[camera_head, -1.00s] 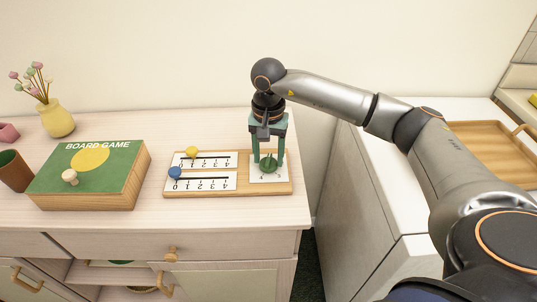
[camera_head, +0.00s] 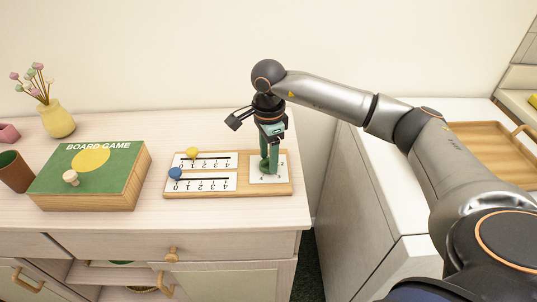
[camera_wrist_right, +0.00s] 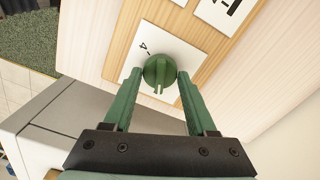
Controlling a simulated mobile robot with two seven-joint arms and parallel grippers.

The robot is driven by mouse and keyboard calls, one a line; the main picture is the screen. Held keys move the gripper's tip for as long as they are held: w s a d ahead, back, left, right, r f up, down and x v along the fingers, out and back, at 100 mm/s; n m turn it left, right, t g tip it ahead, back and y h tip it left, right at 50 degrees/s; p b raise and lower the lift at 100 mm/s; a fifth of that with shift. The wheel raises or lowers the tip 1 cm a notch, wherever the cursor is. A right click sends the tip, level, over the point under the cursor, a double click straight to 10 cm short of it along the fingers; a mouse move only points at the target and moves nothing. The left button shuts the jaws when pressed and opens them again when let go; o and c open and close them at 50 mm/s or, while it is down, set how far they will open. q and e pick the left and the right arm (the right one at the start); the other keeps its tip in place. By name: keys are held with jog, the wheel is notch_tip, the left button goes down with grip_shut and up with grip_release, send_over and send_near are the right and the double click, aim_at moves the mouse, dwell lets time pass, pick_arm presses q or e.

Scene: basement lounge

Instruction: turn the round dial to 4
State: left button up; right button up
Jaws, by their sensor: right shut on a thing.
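The round green dial (camera_wrist_right: 158,70) sits on a white square plate (camera_wrist_right: 192,52) at the right end of a wooden board (camera_head: 205,191). In the right wrist view a "4" and a tick show on the plate at the dial's upper left. The dial's ridge points down in that view, toward my wrist. My right gripper (camera_wrist_right: 154,76) is shut on the dial, one green finger on each side of it. In the head view the right gripper (camera_head: 268,168) points straight down and its fingers hide most of the dial. My left gripper is not in view.
The board also has two slider scales, with a yellow knob (camera_head: 192,153) and a blue knob (camera_head: 175,173). A board game box (camera_head: 120,181) and a yellow vase (camera_head: 57,120) stand to the left. A wooden tray (camera_head: 485,143) lies on the counter at the right.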

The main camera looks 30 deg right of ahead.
jog(key=m, duration=0.4)
jog(key=shift+r+m, duration=0.1)
jog(key=shift+m, duration=0.2)
jog(key=m+p, duration=0.1)
jog(key=m, duration=0.2)
jog(key=shift+m, duration=0.4)
jog(key=m, duration=0.4)
jog(key=shift+p, duration=0.4)
jog(key=m, duration=0.4)
jog(key=shift+p, duration=0.4)
jog(key=m+p, duration=0.1)
jog(key=m, duration=0.4)
jog(key=shift+m, duration=0.3)
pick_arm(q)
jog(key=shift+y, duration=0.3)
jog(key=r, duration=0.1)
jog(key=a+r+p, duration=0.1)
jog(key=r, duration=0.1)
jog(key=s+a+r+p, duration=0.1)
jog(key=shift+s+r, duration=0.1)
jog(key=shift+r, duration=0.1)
pick_arm(e)
jog(key=m, duration=0.6)
jog(key=shift+m, duration=0.3)
jog(key=o, duration=1.4)
jog(key=shift+c, duration=0.2)
